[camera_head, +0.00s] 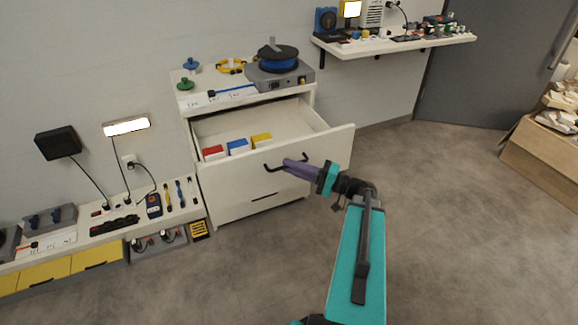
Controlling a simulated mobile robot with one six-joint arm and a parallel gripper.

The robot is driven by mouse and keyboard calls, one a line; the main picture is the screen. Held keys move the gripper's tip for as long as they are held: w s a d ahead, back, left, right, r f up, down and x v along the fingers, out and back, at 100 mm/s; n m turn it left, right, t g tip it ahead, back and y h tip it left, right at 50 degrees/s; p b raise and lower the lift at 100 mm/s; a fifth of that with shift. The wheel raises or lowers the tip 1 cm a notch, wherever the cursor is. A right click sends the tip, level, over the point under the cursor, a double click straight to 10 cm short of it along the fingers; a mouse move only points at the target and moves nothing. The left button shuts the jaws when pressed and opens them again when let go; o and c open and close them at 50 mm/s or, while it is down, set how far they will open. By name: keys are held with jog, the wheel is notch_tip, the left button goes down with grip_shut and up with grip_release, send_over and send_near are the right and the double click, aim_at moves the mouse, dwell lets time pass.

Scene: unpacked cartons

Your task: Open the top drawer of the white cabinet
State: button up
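The white cabinet (189,131) stands against the wall, left of the middle. Its top drawer (330,143) is pulled well out, and its inside shows. Red, blue and yellow boxes (238,147) lie in it near the left of the front panel. A black bar handle (273,169) is on the drawer front. A lower drawer (264,197) is shut.
A blue spool device (278,62) stands on the cabinet top. A low bench (100,225) with tools and yellow drawers is at left. A wall shelf (400,42) is above right. A wooden crate (545,160) is at far right. The floor (450,220) to the right is clear.

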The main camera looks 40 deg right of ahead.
jog(key=v, duration=1.2)
jog(key=shift+d+p, duration=0.15)
jog(key=shift+p, duration=0.25)
